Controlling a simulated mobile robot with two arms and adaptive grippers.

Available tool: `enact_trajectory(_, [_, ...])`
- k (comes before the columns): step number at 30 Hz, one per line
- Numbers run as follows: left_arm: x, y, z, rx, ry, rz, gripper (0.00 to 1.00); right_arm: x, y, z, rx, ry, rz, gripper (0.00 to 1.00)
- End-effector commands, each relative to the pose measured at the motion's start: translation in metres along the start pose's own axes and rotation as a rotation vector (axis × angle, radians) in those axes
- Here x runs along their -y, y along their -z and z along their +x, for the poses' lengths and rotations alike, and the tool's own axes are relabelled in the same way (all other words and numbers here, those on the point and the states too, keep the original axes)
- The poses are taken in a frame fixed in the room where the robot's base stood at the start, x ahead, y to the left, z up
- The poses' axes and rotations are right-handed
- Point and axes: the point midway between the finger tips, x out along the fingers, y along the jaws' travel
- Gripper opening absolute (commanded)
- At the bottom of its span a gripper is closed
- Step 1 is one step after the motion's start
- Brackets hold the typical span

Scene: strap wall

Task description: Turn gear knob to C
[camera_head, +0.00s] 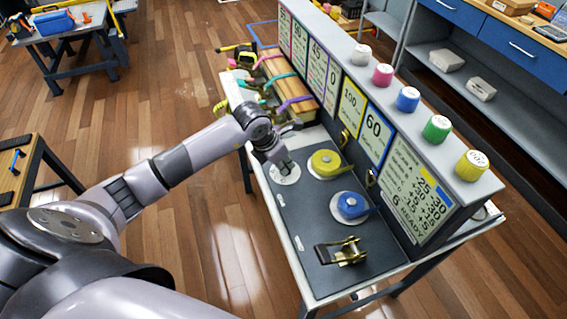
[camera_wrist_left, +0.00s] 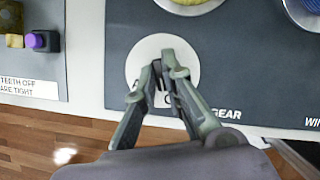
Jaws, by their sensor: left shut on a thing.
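The gear knob is a small black grip on a round white dial (camera_wrist_left: 140,62), beside the printed word GEAR on the dark panel. My left gripper (camera_wrist_left: 163,70) is shut on the black gear knob (camera_wrist_left: 158,72) in the left wrist view. Its fingers cover most of the knob and part of the dial's lettering, so where the knob points is hard to tell. In the head view my left gripper (camera_head: 283,165) reaches down onto the white dial (camera_head: 287,177) at the panel's left edge. My right gripper is not in view.
A yellow strap reel (camera_head: 326,162) and a blue strap reel (camera_head: 351,205) lie right of the dial. A metal ratchet (camera_head: 342,251) sits nearer the front. An upright board (camera_head: 350,105) with number cards and coloured spools on its shelf stands behind.

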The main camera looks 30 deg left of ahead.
Motion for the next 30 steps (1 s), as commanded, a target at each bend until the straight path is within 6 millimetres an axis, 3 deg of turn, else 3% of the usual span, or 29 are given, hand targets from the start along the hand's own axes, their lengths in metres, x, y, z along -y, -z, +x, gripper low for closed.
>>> enact_trajectory(18, [-0.0007,-0.0006,-0.0007,0.0,-0.02,-0.044,0.0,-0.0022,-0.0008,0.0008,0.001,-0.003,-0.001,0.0])
enact_trajectory(19, [-0.0007,-0.0006,-0.0007,0.0,-0.02,-0.044,0.1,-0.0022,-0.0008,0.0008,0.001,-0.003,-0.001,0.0])
enact_trajectory(27, [-0.0003,-0.0003,-0.0004,0.0,-0.019,-0.043,0.28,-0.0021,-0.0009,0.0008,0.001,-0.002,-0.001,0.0])
enact_trajectory(30, [-0.0002,-0.0002,-0.0002,0.0,-0.019,-0.043,0.29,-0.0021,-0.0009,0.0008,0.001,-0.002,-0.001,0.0])
